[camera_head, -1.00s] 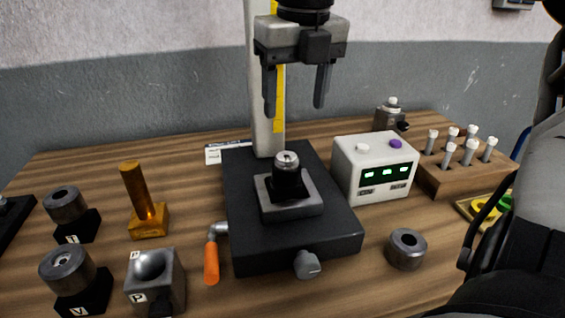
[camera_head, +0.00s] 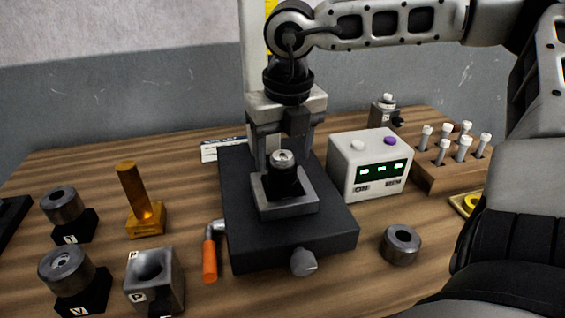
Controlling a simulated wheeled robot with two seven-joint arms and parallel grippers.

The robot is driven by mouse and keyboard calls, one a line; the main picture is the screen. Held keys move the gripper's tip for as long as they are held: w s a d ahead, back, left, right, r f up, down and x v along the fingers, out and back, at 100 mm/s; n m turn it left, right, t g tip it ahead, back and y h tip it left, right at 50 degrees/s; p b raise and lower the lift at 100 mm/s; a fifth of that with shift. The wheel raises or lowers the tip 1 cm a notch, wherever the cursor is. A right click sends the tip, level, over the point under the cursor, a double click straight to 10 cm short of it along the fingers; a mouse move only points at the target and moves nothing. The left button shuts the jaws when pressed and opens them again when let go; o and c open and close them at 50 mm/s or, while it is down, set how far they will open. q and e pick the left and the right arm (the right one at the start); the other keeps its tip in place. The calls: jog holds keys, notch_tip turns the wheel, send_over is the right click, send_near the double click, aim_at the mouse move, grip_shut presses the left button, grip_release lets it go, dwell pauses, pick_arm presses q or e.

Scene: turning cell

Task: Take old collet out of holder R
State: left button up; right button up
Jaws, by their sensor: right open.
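A dark holder (camera_head: 285,182) stands upright in the grey square seat of the black fixture (camera_head: 240,240) at the middle of the table. A small bright metal piece, perhaps the collet (camera_head: 283,157), shows at its top. No letter R is readable on this holder. My right gripper (camera_head: 281,152) points down at the holder top, open and empty, with one finger on each side in the picture. I cannot tell whether the fingers touch it. My left gripper is not in view.
Left of the fixture are an orange-handled lever (camera_head: 210,260), a brass post (camera_head: 135,190), a block marked P (camera_head: 155,280) and dark holders (camera_head: 68,270). Right are a white control box (camera_head: 370,165), a loose ring (camera_head: 401,245) and a wooden rack (camera_head: 450,175) of white-topped pins.

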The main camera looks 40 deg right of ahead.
jog(key=c, duration=1.1)
jog(key=shift+r, duration=0.1)
jog(key=shift+c, duration=0.2)
